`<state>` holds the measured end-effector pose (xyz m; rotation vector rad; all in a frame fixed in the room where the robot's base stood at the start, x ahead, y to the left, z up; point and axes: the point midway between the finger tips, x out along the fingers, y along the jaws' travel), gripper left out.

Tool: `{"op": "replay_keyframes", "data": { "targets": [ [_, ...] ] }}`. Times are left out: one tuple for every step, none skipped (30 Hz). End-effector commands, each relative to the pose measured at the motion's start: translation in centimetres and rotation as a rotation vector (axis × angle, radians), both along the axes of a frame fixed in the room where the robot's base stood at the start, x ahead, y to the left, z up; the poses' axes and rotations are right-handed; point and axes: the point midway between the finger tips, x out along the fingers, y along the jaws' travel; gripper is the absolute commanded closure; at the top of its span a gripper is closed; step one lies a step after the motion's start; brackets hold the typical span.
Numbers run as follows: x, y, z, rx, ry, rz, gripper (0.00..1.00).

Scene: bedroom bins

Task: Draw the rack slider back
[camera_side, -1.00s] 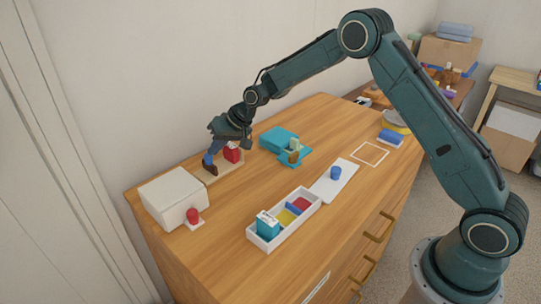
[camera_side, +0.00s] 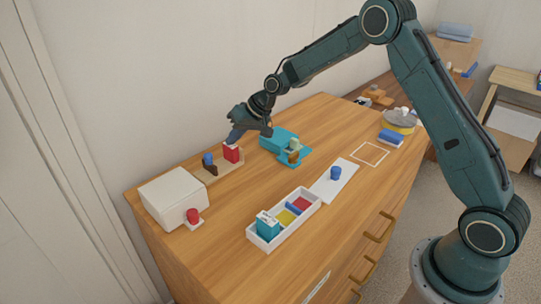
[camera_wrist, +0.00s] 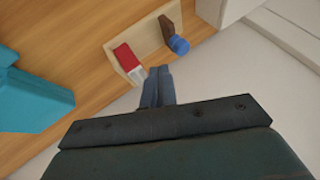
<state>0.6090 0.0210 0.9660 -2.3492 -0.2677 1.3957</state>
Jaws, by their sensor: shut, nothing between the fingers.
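A pale wooden rack base (camera_side: 224,167) lies on the dresser top near the wall. On its left end stands a dark brown upright piece (camera_side: 212,169) with a blue knob (camera_side: 208,159). At its right end stands a red block (camera_side: 231,154) with a white edge. The wrist view shows the rack base (camera_wrist: 148,42), the red block (camera_wrist: 127,57), the brown piece (camera_wrist: 166,29) and the blue knob (camera_wrist: 179,45). My gripper (camera_side: 233,138) is shut and empty, just above the red block; it also shows in the wrist view (camera_wrist: 160,70). I cannot tell whether it touches the block.
A white box (camera_side: 172,194) with a red button (camera_side: 192,215) stands left of the rack. A teal box (camera_side: 277,139) with a stand sits to the right. A white divided tray (camera_side: 260,241) and a white strip (camera_side: 346,176) lie nearer the front. Open wood lies between.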

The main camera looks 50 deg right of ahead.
Motion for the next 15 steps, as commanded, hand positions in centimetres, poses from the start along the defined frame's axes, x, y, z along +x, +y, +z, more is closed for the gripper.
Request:
{"op": "replay_keyframes", "data": {
  "targets": [
    [-0.4, -0.4, 0.8, 0.0, -0.002, -0.002, 1.0],
    [-0.6, -0.6, 1.2, 0.0, -0.001, -0.002, 1.0],
    [-0.9, -0.8, 1.7, 0.0, -0.001, -0.002, 1.0],
    [-1.2, -0.9, 2.0, 0.0, -0.002, -0.001, 1.0],
    [-1.4, -1.1, 2.4, 0.0, -0.002, -0.001, 1.0],
    [-1.7, -1.3, 2.9, 0.0, -0.003, -0.001, 1.0],
    [-1.9, -1.5, 3.2, 0.0, -0.001, -0.002, 1.0],
    [-2.1, -1.6, 3.5, 0.0, -0.002, -0.003, 1.0],
    [-2.3, -1.8, 3.9, -0.001, -0.002, -0.001, 1.0],
    [-2.5, -1.9, 4.2, -0.001, -0.002, -0.001, 1.0],
    [-2.7, -2.0, 4.5, 0.0, -0.002, -0.001, 1.0],
    [-2.9, -2.1, 4.8, 0.0, -0.002, -0.001, 1.0],
    [-3.0, -2.2, 5.0, 0.001, -0.001, 0.0, 1.0],
    [-3.1, -2.3, 5.1, 0.0, -0.001, 0.0, 1.0],
    [-3.2, -2.4, 5.3, 0.0, 0.0, 0.0, 1.0]
  ]
}}
